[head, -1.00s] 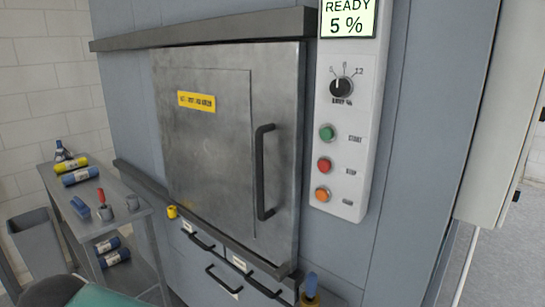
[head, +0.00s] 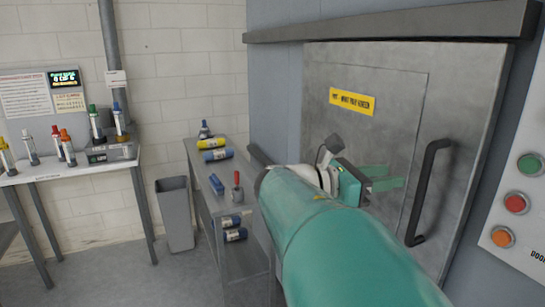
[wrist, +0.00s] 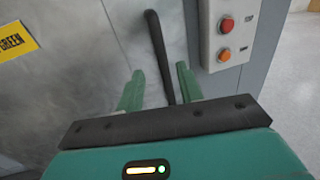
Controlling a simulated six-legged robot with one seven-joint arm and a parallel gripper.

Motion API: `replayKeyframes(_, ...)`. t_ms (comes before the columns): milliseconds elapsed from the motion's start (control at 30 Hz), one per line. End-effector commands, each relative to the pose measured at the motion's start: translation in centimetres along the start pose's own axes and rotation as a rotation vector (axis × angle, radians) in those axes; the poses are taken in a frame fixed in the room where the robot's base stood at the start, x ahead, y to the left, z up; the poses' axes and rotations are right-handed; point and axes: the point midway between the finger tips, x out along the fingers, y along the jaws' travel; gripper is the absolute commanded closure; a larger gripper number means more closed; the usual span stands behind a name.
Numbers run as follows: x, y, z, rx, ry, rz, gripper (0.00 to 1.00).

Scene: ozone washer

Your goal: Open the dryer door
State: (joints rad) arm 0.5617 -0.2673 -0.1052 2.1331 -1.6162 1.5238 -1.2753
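The dryer door (head: 385,130) is a grey metal panel with a yellow label, and it looks shut. Its black vertical bar handle (head: 424,190) is on the right side of the door. My gripper (head: 386,177) is in front of the door, to the left of the handle in the head view. In the wrist view, the handle (wrist: 161,55) runs down between the two green fingers of my gripper (wrist: 159,85). The fingers are spread apart and nothing is clamped. I cannot tell how far the handle is from the fingertips.
A control panel with green, red and orange buttons (head: 516,203) is right of the door. A dark rail (head: 400,22) runs above it. A grey cart (head: 207,190) with bottles and tools, a bin (head: 175,215) and a table (head: 75,170) with bottles stand at left.

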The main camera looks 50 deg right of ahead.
Motion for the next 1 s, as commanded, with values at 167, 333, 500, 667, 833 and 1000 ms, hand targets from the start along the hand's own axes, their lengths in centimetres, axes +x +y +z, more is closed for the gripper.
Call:
replayKeyframes(167, 3.7, -0.1, -0.1, -0.001, 0.001, -0.004, 0.63)
replayKeyframes(333, 6.9, 0.1, -0.1, 0.000, 0.002, -0.003, 0.63)
replayKeyframes(500, 9.3, 0.2, -0.1, 0.001, 0.002, -0.001, 0.63)
replayKeyframes(667, 10.2, 0.3, -0.1, 0.001, 0.001, 0.000, 0.63)
replayKeyframes(833, 10.3, 0.3, -0.1, 0.001, 0.001, 0.001, 0.63)
replayKeyframes(1000, 10.3, 0.3, -0.1, 0.001, 0.002, 0.001, 0.81)
